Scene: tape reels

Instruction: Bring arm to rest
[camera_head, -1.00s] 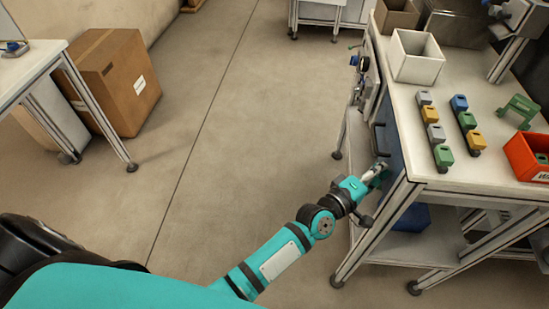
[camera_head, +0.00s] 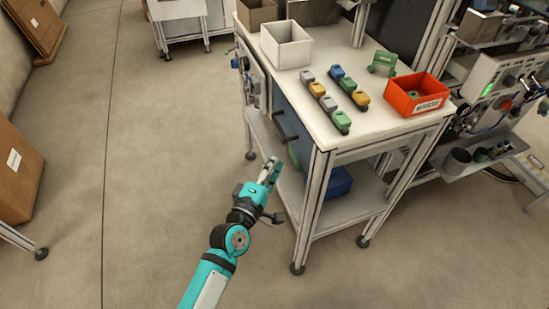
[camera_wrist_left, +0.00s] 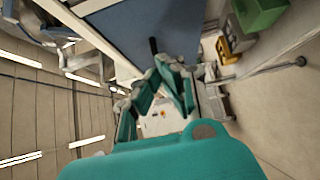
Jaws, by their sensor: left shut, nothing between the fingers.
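My left arm comes up from the lower middle of the head view. My left gripper (camera_head: 269,168) is beside the left side of the white workbench, below the level of its top. It is shut and empty. In the left wrist view the green fingers (camera_wrist_left: 178,82) show in front of a blue panel and light frame bars. I cannot tell whether the gripper touches the bench. My right gripper is not in view.
The workbench top (camera_head: 305,92) carries a white bin (camera_head: 286,46), two rows of small coloured blocks, a green bracket (camera_head: 382,62) and a red waste box (camera_head: 416,95). A blue bin (camera_head: 338,181) is on its lower shelf. Cardboard boxes (camera_head: 20,175) stand left. The floor between is clear.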

